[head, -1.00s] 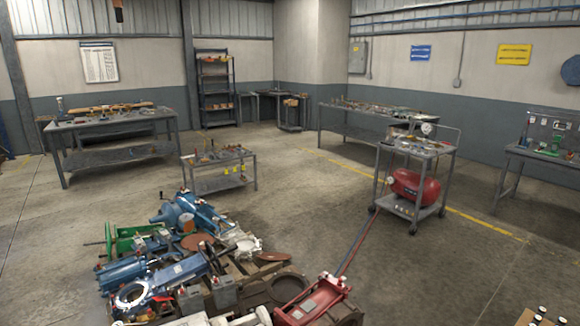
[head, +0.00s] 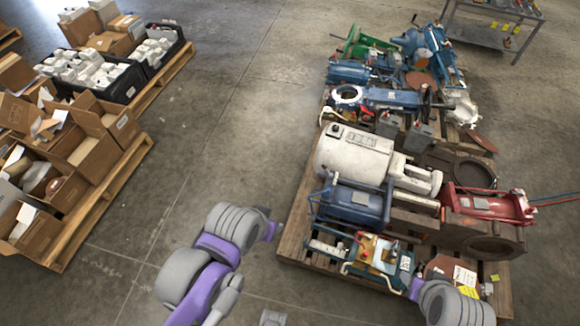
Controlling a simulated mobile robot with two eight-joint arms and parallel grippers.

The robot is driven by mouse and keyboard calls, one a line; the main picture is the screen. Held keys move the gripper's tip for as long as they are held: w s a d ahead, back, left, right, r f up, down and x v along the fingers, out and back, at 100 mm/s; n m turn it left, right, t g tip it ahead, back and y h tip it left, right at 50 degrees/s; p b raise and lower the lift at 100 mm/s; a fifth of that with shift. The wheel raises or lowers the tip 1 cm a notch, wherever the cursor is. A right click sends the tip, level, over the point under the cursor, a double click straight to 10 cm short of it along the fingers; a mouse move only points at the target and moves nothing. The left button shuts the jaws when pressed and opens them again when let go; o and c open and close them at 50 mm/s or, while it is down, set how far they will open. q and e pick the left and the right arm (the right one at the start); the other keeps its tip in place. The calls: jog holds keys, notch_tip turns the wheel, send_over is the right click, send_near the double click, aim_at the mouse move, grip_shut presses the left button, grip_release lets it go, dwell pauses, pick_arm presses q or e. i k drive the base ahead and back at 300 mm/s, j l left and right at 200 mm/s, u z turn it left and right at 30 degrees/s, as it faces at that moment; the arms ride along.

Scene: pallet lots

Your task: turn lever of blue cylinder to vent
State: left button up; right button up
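A dark blue cylinder (head: 352,202) lies in a blue tube frame near the front of the crowded pallet. A longer blue cylinder (head: 390,97) and another blue cylinder (head: 348,73) lie farther back. I cannot tell which one is meant, and no lever is clear at this size. Small red-tipped parts (head: 366,252) sit on a tan block in front of the nearest cylinder. My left gripper (head: 272,231) is left of the pallet, apart from the parts. My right gripper (head: 414,287) is over the pallet's front edge. Finger openings are too small to tell.
A white tank (head: 352,155) and a red housing (head: 488,203) crowd the wooden pallet (head: 292,232). Pallets with cardboard boxes (head: 105,125) and black crates (head: 105,88) stand at left. Bare concrete floor (head: 225,130) lies between. A grey cart (head: 490,35) is at top right.

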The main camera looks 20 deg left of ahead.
aim_at(331, 175)
jog(key=u, duration=0.35)
jog(key=i+j+u, duration=0.15)
jog(key=u, duration=0.25)
jog(key=i+u, duration=0.15)
jog(key=u, duration=0.25)
jog(key=i+u, duration=0.2)
jog(key=u, duration=0.2)
